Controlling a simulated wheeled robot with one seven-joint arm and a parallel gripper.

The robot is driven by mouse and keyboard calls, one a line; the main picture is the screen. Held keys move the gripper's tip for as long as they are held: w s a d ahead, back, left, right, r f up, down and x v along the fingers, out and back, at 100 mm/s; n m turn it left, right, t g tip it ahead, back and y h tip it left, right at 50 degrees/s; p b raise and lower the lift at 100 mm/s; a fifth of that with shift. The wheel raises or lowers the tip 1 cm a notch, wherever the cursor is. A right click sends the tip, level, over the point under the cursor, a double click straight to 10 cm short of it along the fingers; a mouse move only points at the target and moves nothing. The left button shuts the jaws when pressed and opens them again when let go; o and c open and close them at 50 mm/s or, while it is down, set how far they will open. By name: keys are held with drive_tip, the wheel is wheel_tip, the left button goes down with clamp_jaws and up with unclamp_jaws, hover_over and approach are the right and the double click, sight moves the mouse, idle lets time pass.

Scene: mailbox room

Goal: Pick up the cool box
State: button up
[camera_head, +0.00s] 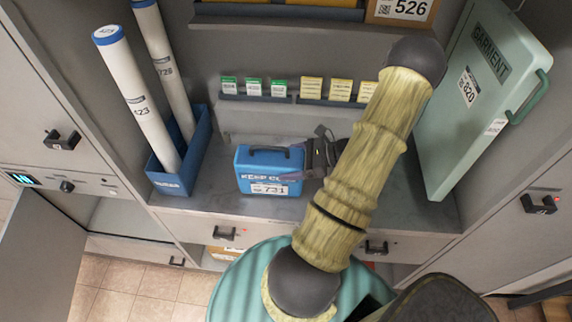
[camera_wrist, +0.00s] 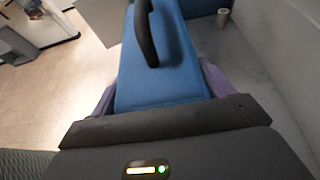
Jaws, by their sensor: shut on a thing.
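The cool box (camera_head: 268,170) is a small blue box with a dark top handle and a white label reading 731. It is upright on the grey counter (camera_head: 222,203), in the middle of the head view. My gripper (camera_head: 308,165) is at its right end, with the fingers partly hidden by the box and the arm. In the wrist view the blue cool box (camera_wrist: 165,60) runs away from the gripper, its dark handle on top. My gripper's purple-grey fingers (camera_wrist: 160,92) are on both sides of the box, shut on it. Whether the box's underside touches the counter cannot be told.
A blue holder (camera_head: 190,150) with white tubes (camera_head: 135,95) stands left of the box. A pale green garment case (camera_head: 485,100) leans at the right. Small green and yellow cards (camera_head: 312,90) line the back wall. A grey cabinet door (camera_head: 45,250) stands open at lower left.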

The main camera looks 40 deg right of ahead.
wheel_tip(320, 180, up, 10)
drive_tip(key=shift+f+b, duration=0.2)
drive_tip(key=shift+b, duration=0.1)
idle(0.6)
